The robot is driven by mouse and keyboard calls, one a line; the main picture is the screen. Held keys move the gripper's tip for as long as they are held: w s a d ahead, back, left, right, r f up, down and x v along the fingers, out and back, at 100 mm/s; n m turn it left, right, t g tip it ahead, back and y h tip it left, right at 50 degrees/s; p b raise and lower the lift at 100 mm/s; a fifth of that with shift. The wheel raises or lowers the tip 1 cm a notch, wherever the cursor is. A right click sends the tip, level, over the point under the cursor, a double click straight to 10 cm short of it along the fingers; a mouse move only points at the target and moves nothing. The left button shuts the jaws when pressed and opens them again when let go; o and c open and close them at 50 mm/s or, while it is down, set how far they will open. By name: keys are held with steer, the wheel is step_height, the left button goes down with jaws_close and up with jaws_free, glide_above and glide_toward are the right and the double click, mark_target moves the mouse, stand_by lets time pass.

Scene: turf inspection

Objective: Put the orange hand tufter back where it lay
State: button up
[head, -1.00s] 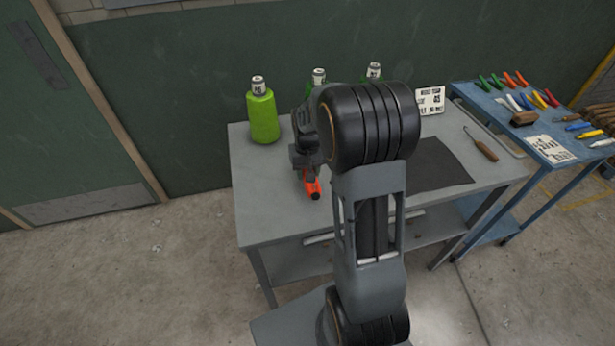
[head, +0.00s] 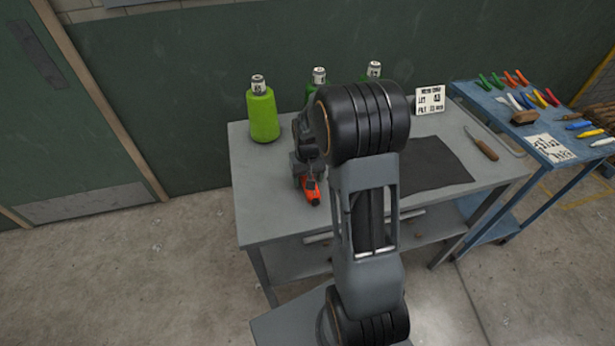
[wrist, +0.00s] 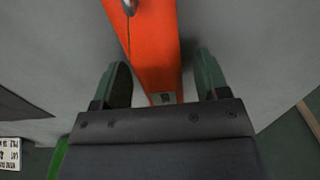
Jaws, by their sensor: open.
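The orange hand tufter (head: 311,190) is at the left part of the grey table (head: 270,215), under my gripper (head: 309,178). In the wrist view the tufter (wrist: 150,45) runs up from between the two fingers of my gripper (wrist: 160,85). The fingers stand apart, with a gap on each side of the orange body. The tufter appears to rest on the table top. My arm hides part of the table and the tufter's far end in the head view.
Green yarn cones (head: 263,112) stand along the table's back edge, two partly behind my arm. A dark mat (head: 435,165), a wooden-handled tool (head: 482,146) and a white sign (head: 430,100) are on the right. A blue cart (head: 545,150) with tools stands beyond. The table's front left is clear.

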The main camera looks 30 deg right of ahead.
step_height(320, 180, up, 12)
steer(key=s+a+r+n+t, duration=0.1)
steer(key=s+a, duration=0.3)
steer(key=s, duration=0.4)
steer(key=s+a+r+n+t, duration=0.1)
steer(key=s+a+r+t, duration=0.1)
steer(key=s+a, duration=0.3)
steer(key=s+t, duration=0.1)
steer(key=s, duration=0.2)
steer(key=shift+a, duration=0.25)
steer(key=shift+r, duration=0.1)
